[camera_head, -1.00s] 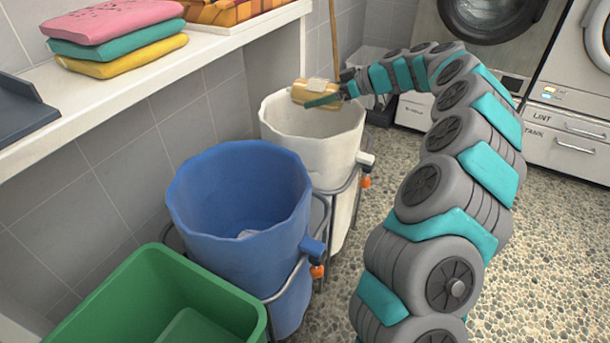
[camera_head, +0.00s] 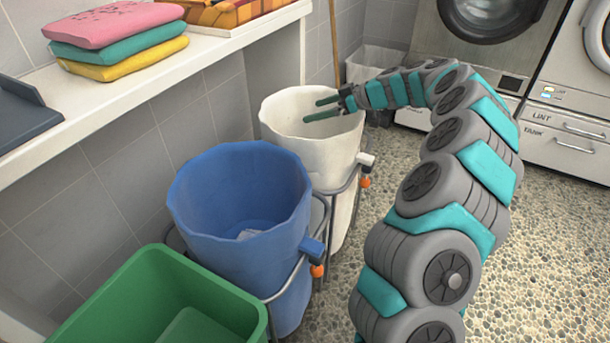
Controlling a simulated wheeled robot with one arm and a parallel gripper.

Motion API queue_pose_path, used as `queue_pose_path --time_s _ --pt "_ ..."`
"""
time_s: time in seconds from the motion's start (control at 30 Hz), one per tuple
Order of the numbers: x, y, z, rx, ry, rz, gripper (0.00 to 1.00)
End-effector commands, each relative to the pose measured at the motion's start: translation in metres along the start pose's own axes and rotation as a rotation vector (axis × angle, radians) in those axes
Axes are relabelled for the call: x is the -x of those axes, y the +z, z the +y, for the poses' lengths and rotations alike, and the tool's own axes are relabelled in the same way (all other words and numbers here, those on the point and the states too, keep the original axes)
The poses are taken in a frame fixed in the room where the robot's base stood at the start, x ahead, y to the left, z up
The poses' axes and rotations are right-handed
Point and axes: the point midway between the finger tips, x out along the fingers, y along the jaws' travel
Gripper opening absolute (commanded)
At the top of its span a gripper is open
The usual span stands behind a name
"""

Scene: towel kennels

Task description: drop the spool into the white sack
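The white sack (camera_head: 300,158) stands open at the top behind the blue sack. My gripper (camera_head: 313,109) reaches over its right rim from the right. Its two green fingers are spread apart with nothing between them, above the sack's mouth. The spool is not visible now. The sack's near wall and rim hide its bottom, so I cannot see what lies inside.
A blue sack (camera_head: 240,200) with something pale inside stands in front of the white one, and a green bin (camera_head: 150,300) is nearest. Folded towels (camera_head: 115,40) lie on a white shelf (camera_head: 180,65) at left. Washing machines (camera_head: 490,20) stand at the back right.

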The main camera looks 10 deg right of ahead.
Motion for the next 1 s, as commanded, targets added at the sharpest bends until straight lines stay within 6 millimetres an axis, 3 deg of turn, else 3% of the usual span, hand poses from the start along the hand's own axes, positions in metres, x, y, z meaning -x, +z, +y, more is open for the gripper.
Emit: queue_pose_path --time_s 0.27,0.7,1.0 --pt "0.009 0.000 0.000 0.000 0.001 0.001 1.00" --pt "0.072 0.000 0.000 0.001 0.000 0.002 1.00" --pt "0.078 0.000 0.000 0.000 0.000 0.000 1.00"
